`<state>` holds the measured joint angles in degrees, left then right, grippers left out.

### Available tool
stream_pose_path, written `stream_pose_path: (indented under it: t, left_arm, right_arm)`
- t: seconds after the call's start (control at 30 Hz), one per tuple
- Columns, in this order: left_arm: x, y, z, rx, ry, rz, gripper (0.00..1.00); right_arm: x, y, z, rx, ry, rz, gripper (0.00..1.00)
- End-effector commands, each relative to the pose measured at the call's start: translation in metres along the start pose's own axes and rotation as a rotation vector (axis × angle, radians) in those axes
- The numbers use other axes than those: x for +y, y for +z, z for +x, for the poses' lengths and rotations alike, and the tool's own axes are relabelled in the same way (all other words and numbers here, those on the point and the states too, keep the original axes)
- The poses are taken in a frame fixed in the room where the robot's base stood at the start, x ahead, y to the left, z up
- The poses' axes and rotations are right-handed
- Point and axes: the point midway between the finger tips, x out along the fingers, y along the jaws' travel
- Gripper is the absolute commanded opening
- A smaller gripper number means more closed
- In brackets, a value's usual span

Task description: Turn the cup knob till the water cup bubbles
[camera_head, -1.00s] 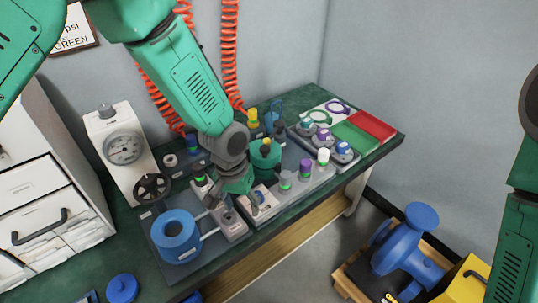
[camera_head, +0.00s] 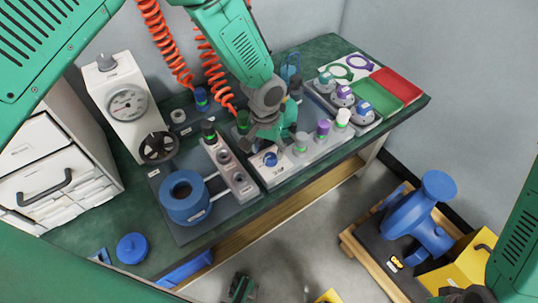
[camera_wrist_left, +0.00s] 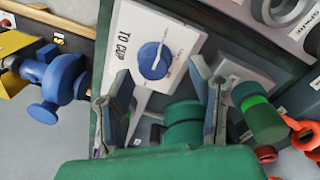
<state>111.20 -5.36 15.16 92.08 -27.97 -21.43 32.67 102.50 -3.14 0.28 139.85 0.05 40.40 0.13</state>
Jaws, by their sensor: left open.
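The blue cup knob (camera_head: 270,159) sits on a white panel of the bench fixture. In the left wrist view the round blue knob (camera_wrist_left: 154,60) has a pale bar across it, beside the label "TO CUP". My left gripper (camera_head: 268,137) is just behind the knob in the head view. In the left wrist view the open fingers of the left gripper (camera_wrist_left: 163,92) stand apart, with the knob beyond their tips and not held. I cannot make out the water cup or any bubbles.
A blue ring-shaped part (camera_head: 184,196) and grey, purple and white capped posts (camera_head: 322,130) flank the knob. A gauge box (camera_head: 122,105) stands at left. Red coiled hoses (camera_head: 212,66) hang behind. The bench's front edge is close to the knob.

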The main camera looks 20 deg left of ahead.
Motion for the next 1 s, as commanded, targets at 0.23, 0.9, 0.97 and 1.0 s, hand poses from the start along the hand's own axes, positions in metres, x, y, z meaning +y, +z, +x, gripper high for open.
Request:
stream_pose_path:
  t: [0.23,0.9,0.97,1.0]
  left_arm:
    - [0.003,-0.001,0.023,0.001,-0.003,0.003,0.49]
    - [0.001,0.000,0.025,-0.001,-0.003,0.006,0.00]
    - [0.001,0.000,0.025,-0.001,-0.004,0.013,0.00]
    - [0.001,0.000,0.025,-0.002,-0.004,0.020,0.00]
  right_arm:
    - [0.000,0.000,0.004,0.000,0.000,0.000,0.40]
    - [0.000,0.000,0.003,0.001,0.000,0.000,0.40]
    - [0.000,0.000,0.003,0.001,0.000,0.000,0.40]
    - [0.000,0.000,0.003,0.001,0.000,0.000,0.40]
